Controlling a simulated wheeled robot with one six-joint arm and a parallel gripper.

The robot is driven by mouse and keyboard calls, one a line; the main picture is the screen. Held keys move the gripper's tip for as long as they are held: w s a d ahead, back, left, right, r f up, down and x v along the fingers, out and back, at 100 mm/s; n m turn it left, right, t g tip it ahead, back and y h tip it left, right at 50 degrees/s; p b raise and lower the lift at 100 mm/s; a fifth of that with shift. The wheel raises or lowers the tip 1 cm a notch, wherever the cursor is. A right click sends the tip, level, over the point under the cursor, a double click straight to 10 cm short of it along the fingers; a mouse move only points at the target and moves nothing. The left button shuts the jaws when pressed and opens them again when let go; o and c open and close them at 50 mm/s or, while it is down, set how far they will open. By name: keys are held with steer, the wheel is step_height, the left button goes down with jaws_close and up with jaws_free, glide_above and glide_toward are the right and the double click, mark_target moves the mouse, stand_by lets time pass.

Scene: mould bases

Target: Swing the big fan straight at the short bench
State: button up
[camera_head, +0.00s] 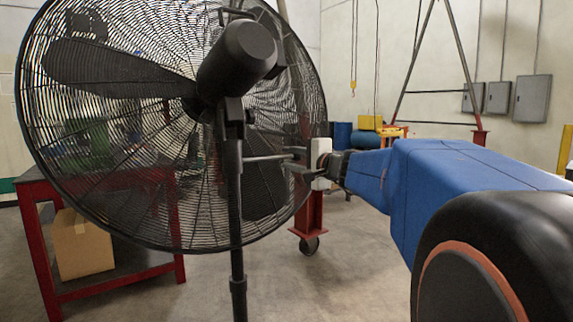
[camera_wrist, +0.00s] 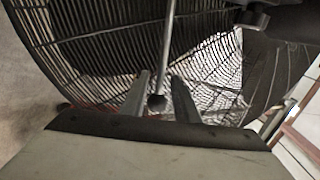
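The big black fan (camera_head: 240,60) fills the left half of the head view on its dark pole (camera_head: 238,200). Its motor side is towards me and its wire cage leans to one side. A thin grey bar (camera_head: 265,158) reaches from the fan towards my gripper (camera_head: 298,160). In the wrist view the bar (camera_wrist: 168,50) ends between the two fingers of my gripper (camera_wrist: 160,95). Gaps show on both sides of the bar, so the fingers look open around it. A red-framed bench (camera_head: 32,190) stands at left behind the cage; I cannot tell if it is the short bench.
A cardboard box (camera_head: 82,245) sits on the red bench's lower shelf. A red stand (camera_head: 311,215) on a castor is partly hidden behind the fan's right edge. Grey wall boxes (camera_head: 532,98) and a tall A-frame (camera_head: 470,75) are at the back right. Floor between is clear.

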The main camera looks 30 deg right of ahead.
steer(key=s, duration=1.5)
steer(key=shift+d+r, duration=0.15)
steer(key=shift+d, duration=0.1)
steer(key=w+f+n+g, duration=0.1)
steer(key=w+f+g, duration=0.2)
steer(key=f, duration=0.5)
steer(key=s+a+f+n+g+y, duration=0.25)
steer(key=a+f+n+g, duration=0.25)
steer(key=a+f, duration=0.6)
steer(key=s+a+f+n+g+h, duration=0.1)
steer(key=s+a+f+n+g, duration=0.1)
steer(key=s+a+f+n, duration=0.2)
steer(key=s+a+f+n+g+h, duration=0.2)
steer(key=s+a+f+n, duration=0.3)
steer(key=s+f, duration=0.5)
steer(key=shift+f+n+g, duration=0.5)
steer(key=shift+f+n, duration=0.05)
steer(key=shift+n, duration=0.75)
steer(key=shift+s+a, duration=0.1)
steer(key=shift+a, duration=0.05)
